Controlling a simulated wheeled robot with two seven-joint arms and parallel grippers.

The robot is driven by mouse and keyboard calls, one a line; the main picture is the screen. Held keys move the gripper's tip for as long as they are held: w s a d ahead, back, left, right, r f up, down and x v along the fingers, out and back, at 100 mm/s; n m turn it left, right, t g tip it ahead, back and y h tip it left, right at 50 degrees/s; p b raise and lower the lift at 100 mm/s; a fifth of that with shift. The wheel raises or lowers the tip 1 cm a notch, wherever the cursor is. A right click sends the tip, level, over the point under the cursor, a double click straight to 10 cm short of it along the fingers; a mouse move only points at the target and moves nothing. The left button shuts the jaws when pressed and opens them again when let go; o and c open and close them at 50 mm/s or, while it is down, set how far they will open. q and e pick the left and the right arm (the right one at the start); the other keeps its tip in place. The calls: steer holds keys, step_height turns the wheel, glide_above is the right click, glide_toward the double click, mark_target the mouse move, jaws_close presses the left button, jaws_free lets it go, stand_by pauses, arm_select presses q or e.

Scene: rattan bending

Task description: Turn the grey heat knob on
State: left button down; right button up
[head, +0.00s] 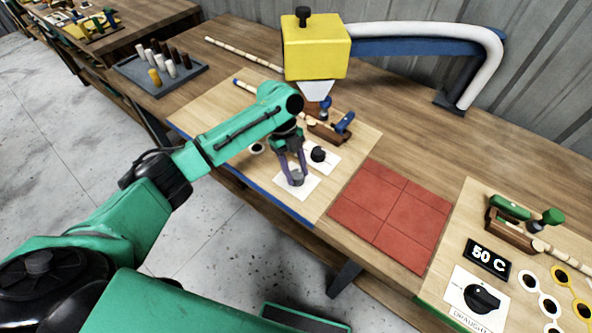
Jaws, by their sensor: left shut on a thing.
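The grey heat knob (297,179) sits on a white plate (310,186) at the front edge of the left light-wood board. My left gripper (291,172) points down at it, its fingers closed around the knob and partly covering it. Any mark on the knob is too small or hidden to read. My right gripper is not in view.
A black knob (318,154) on its own white plate stands just behind the left gripper. A yellow heater head (316,50) hangs beyond. Red tiles (391,215) lie to the right. Further right are a "50 C" display (488,259) and a black draught knob (482,298).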

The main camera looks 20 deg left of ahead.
arm_select(q)
steer(key=shift+c, duration=1.8)
jaws_free()
steer(key=b+v, duration=0.2)
steer(key=v, duration=1.2)
steer(key=shift+r, duration=0.3)
